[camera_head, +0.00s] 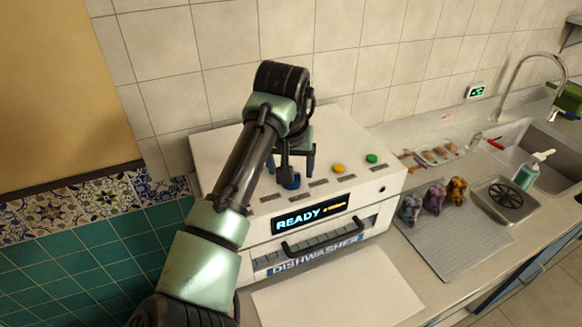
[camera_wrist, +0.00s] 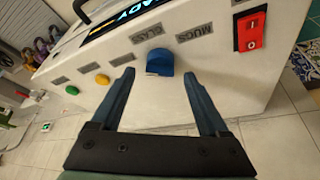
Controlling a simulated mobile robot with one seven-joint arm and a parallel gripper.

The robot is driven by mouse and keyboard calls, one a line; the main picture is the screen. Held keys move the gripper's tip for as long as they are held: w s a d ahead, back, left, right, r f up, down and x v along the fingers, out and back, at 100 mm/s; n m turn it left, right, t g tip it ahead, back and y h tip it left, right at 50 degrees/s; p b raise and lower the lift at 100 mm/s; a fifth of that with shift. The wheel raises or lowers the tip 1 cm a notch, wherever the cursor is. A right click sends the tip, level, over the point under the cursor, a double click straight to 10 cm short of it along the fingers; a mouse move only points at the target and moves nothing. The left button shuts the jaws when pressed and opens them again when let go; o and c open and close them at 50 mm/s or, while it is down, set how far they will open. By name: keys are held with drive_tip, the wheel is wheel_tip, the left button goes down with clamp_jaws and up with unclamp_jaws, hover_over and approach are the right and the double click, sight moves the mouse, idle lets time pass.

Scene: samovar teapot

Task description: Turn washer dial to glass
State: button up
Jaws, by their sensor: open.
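The dishwasher (camera_head: 220,160) is a white box on the counter with a lit display (camera_head: 308,215) reading READY. The blue dial (camera_wrist: 160,62) sits on its panel, partly hidden by my gripper in the head view. In the wrist view, a GLASS label (camera_wrist: 147,32) and a MUGS label (camera_wrist: 194,33) lie beyond the dial, one to each side. I cannot tell exactly where the dial points. My gripper (camera_wrist: 159,76) is open, pointing down at the panel. Its fingertips are on either side of the dial, apart from it, with nothing held.
A yellow button (camera_head: 338,168), a green button (camera_head: 371,158) and a red switch (camera_wrist: 250,31) share the panel. A black handle (camera_head: 322,245) is on the front. To the right are several figurines (camera_head: 434,198) on a drying mat, and a sink (camera_head: 530,140).

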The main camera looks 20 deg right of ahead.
drive_tip(key=shift+x, duration=1.15)
clamp_jaws()
